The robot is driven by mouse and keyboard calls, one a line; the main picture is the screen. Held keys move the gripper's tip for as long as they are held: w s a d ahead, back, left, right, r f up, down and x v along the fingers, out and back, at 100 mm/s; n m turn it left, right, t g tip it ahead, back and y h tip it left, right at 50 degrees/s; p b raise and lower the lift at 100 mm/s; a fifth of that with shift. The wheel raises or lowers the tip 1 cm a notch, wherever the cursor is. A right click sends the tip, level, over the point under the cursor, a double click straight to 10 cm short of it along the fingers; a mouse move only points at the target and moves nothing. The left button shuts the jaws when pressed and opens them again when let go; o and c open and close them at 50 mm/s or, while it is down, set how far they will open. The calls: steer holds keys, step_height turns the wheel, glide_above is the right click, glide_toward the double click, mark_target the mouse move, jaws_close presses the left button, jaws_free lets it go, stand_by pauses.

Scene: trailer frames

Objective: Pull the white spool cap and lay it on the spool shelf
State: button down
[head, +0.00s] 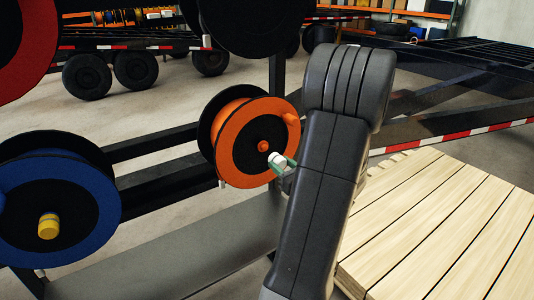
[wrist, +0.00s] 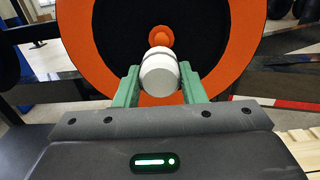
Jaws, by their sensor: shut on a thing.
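The white spool cap (wrist: 158,75) is held between the two green fingers of my gripper (wrist: 158,86) in the wrist view. In the head view the cap (head: 275,159) shows at the tip of my gripper (head: 283,166), in front of the orange spool (head: 233,166). An orange hub (wrist: 160,37) shows right behind the cap; I cannot tell whether they touch. The spool shelf (head: 185,250) is a flat grey surface below the spools. Its right part is hidden behind my arm.
A blue spool (head: 85,190) with a yellow cap (head: 48,227) is at the left. A black spool overhangs at the top. A stack of pale planks (head: 440,225) lies at the right. The visible part of the shelf is bare.

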mark_target(249, 252)
steer(key=a+f+b, duration=0.3)
steer(key=f+b, duration=0.8)
steer(key=a+f+b, duration=0.4)
steer(key=f+b, duration=0.7)
steer(key=f, duration=0.1)
steer(key=s+a+f+b, duration=0.1)
steer(key=a+f+b, duration=0.3)
steer(key=f+b, duration=0.7)
steer(key=shift+a+f, duration=0.2)
steer(key=shift+f, duration=0.3)
steer(key=shift+f+b, duration=0.8)
steer(key=shift+f, duration=0.05)
steer(key=shift+c, duration=1.8)
jaws_free()
steer(key=shift+d, duration=0.1)
steer(key=shift+s+d+r+p, duration=0.1)
steer(key=shift+s+d+r, duration=0.1)
steer(key=shift+s+d, duration=0.35)
steer(key=shift+s+d+r+p, duration=0.15)
steer(key=shift+s+d+r, duration=0.2)
steer(key=shift+s, duration=0.45)
steer(key=shift+s+d+r+p, duration=0.1)
steer(key=shift+s+d, duration=0.4)
steer(key=shift+s, duration=0.15)
